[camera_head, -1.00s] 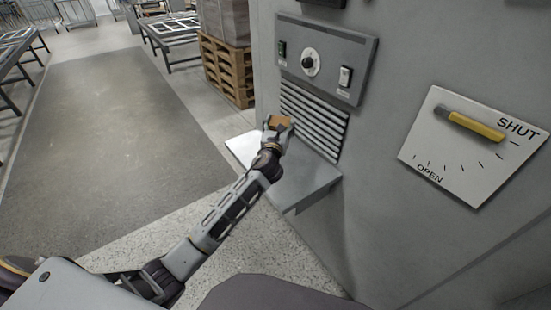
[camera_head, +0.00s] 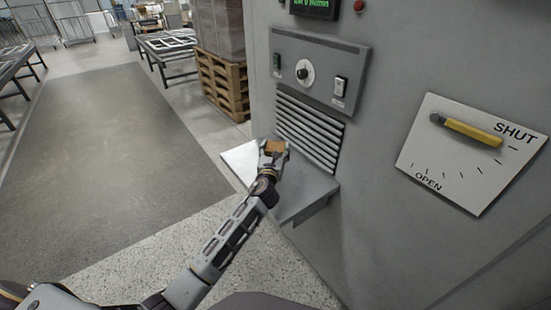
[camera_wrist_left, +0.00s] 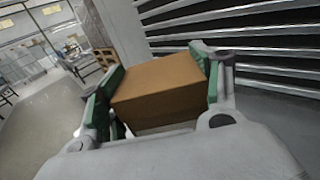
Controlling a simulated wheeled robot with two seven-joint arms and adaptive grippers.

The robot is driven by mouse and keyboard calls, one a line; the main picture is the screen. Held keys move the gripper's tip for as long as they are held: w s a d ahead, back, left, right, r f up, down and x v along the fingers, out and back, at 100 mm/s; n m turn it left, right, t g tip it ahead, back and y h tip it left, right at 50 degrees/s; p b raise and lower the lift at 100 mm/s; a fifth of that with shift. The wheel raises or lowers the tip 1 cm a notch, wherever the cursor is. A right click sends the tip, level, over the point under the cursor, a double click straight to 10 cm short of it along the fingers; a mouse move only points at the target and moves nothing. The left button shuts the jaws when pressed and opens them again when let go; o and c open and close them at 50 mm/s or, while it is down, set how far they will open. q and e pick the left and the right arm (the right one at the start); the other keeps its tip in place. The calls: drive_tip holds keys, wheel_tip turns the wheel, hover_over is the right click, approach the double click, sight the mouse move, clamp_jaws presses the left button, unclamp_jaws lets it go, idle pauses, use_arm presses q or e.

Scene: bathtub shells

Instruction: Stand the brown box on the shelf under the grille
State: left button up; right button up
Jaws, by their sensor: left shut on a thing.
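My left gripper (camera_head: 272,155) is shut on the brown box (camera_head: 274,146). In the left wrist view the brown box (camera_wrist_left: 160,88) sits between the green-padded fingers of my left gripper (camera_wrist_left: 158,92). The gripper and box are over the grey shelf (camera_head: 305,185), in front of the grille (camera_head: 310,133). The grille's dark slats also show in the left wrist view (camera_wrist_left: 260,50). The underside of the box is hidden, so I cannot tell whether it touches the shelf. My right gripper is not in view.
A control panel (camera_head: 318,72) with a knob and switches is above the grille. A white dial plate (camera_head: 470,150) with a yellow lever is on the wall to the right. Wooden pallets (camera_head: 222,85) stand behind. Open floor lies left of the shelf.

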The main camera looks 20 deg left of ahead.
use_arm(q)
drive_tip(key=shift+f, duration=0.6)
wheel_tip(320, 180, down, 3)
drive_tip(key=shift+r+b, duration=0.2)
drive_tip(key=shift+b, duration=0.55)
drive_tip(key=shift+f, duration=0.1)
drive_tip(key=o, duration=1.2)
drive_tip(key=shift+s+d, duration=0.1)
drive_tip(key=shift+s, duration=0.25)
drive_tip(key=shift+s+d, duration=0.15)
drive_tip(key=shift+s, duration=1.35)
drive_tip(key=shift+s+d+p, duration=0.15)
drive_tip(key=shift+s+p, duration=0.15)
drive_tip(key=shift+s, duration=0.95)
drive_tip(key=s, duration=0.3)
drive_tip(key=shift+s+d, duration=0.2)
drive_tip(key=shift+d, duration=0.05)
drive_tip(key=shift+s+d, duration=0.1)
drive_tip(key=shift+s, duration=1.05)
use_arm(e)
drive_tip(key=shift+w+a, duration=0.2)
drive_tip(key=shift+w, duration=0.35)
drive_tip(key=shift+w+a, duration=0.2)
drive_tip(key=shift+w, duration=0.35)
